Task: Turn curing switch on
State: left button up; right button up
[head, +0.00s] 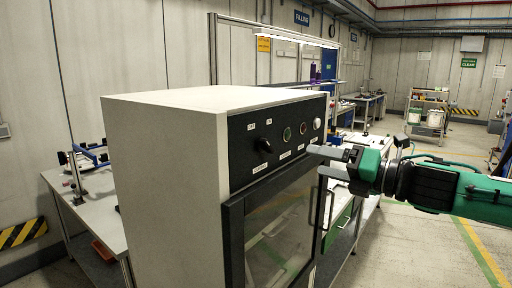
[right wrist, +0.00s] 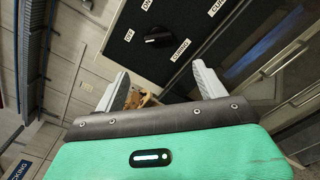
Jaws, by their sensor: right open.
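The curing switch is a black rotary knob (head: 264,146) on the black front panel of a white cabinet. In the right wrist view the knob (right wrist: 158,40) sits above the CURING label, with the OFF label at its left and ON above. Its bar appears to lie toward OFF, though it is small. My right gripper (head: 321,161) is open and empty, in front of the right part of the panel, to the right of the knob. In the right wrist view its two fingers (right wrist: 160,74) are apart, below the knob, not touching it. My left gripper is not in view.
The cabinet (head: 165,150) has a glass door (head: 278,235) with a vertical handle (head: 328,222) below the panel. A workbench (head: 85,215) stands at left; open floor (head: 410,245) lies at right.

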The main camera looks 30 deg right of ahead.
jog(key=p, duration=0.3)
send_near(270, 149)
jog(key=x, duration=0.7)
jog(key=shift+w+a+p, duration=0.1)
jog(key=shift+w+p, duration=0.05)
jog(key=shift+p, duration=0.15)
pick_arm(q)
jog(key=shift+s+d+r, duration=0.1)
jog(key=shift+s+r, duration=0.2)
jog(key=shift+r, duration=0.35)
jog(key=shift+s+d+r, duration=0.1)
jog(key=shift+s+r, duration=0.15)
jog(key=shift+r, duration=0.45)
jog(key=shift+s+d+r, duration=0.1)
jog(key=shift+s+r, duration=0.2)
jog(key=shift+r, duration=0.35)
pick_arm(e)
jog(key=shift+x, duration=0.95)
jog(key=c, duration=1)
